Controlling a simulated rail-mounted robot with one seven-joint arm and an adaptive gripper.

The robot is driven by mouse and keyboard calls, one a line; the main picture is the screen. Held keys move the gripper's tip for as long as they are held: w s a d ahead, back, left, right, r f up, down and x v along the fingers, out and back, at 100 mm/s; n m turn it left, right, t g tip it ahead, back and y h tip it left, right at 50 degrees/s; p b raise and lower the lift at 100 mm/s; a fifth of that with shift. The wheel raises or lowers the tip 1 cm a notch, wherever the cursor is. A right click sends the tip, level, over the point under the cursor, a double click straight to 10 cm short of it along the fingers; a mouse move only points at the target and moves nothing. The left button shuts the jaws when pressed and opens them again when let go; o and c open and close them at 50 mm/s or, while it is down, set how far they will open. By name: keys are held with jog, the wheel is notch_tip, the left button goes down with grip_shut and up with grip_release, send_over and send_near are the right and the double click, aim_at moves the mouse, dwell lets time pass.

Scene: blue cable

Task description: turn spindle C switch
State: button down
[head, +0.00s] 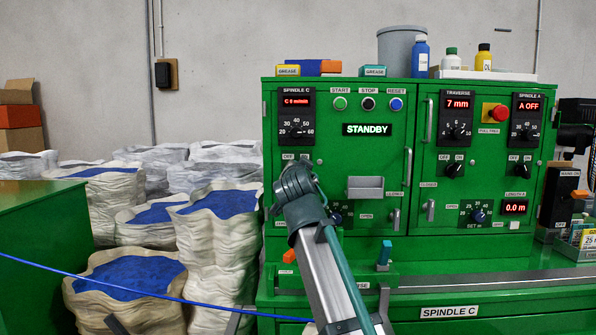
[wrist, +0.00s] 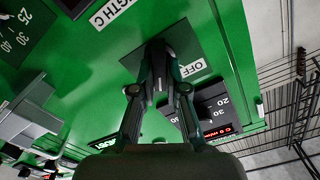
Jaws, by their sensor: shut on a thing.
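The spindle C switch sits on a dark plate below the spindle C dial (head: 296,127) on the green cabinet. In the head view only the plate's top edge with its OFF label (head: 289,156) shows; my arm hides the knob. In the wrist view the switch plate (wrist: 190,52) lies at the fingertips, its OFF label beside them. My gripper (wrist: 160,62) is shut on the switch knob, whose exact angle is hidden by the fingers. The spindle C display (head: 296,101) shows C 0 m/min.
The STANDBY screen (head: 367,129) is right of the switch. A small metal tray (head: 365,187) and several door handles stick out nearby. A blue cable (head: 100,279) crosses the lower left, before sacks of blue material (head: 135,272). A red stop button (head: 495,112) is at right.

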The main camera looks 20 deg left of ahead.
jog(key=c, duration=1.2)
grip_release()
jog(key=shift+w, duration=0.1)
jog(key=v, duration=1.2)
